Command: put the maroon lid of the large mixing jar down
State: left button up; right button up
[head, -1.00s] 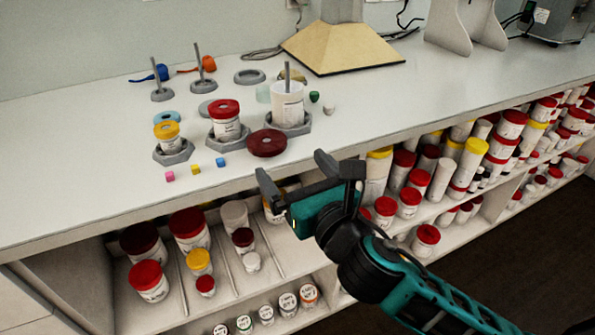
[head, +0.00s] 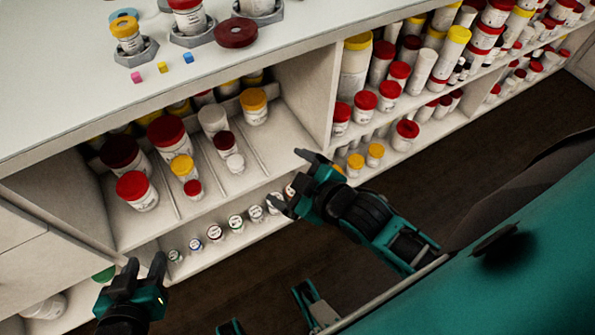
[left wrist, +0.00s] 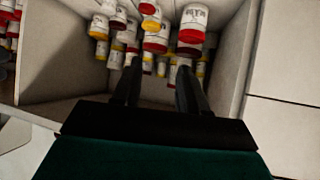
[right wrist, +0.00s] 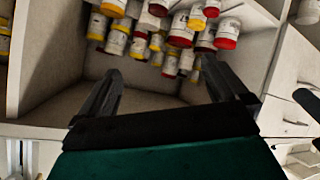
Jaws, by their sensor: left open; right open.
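The maroon lid (head: 236,33) of the large mixing jar lies flat on the white counter in the head view, near the front edge. The large mixing jar (head: 258,7) stands just behind it in a grey hexagonal holder, its top cut off by the picture edge. My right gripper (head: 292,180) is open and empty, below counter height in front of the shelves, well away from the lid. My left gripper (head: 146,264) is open and empty, low at the bottom left of the head view. Both wrist views show only empty fingers before shelved jars.
Small pink, yellow and blue cubes (head: 188,58) lie near the counter edge (head: 180,85). Shelves below hold many lidded jars. Dark floor (head: 270,275) is open in front.

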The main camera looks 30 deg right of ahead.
jog(key=f+m, duration=0.1)
jog(key=m, duration=0.1)
jog(key=s+f+m, duration=0.1)
jog(key=s+m, duration=0.1)
jog(key=m, duration=0.1)
jog(key=shift+s+f+m+g, duration=0.25)
jog(key=shift+f+m+g, duration=0.05)
jog(key=shift+f, duration=0.1)
pick_arm(q)
jog(key=shift+y, duration=0.4)
jog(key=r+p, duration=0.1)
jog(key=p, duration=0.1)
jog(key=a+r+p, duration=0.1)
jog(key=p, duration=0.2)
jog(key=s+a+r+p, duration=0.1)
jog(key=r+p, duration=0.1)
jog(key=shift+s+a, duration=0.1)
jog(key=shift+a, duration=0.05)
pick_arm(e)
jog(key=shift+h, duration=0.4)
jog(key=r, duration=0.1)
jog(key=d+r, duration=0.1)
jog(key=s+d+r, duration=0.1)
jog(key=r, duration=0.1)
jog(key=shift+s+d, duration=0.1)
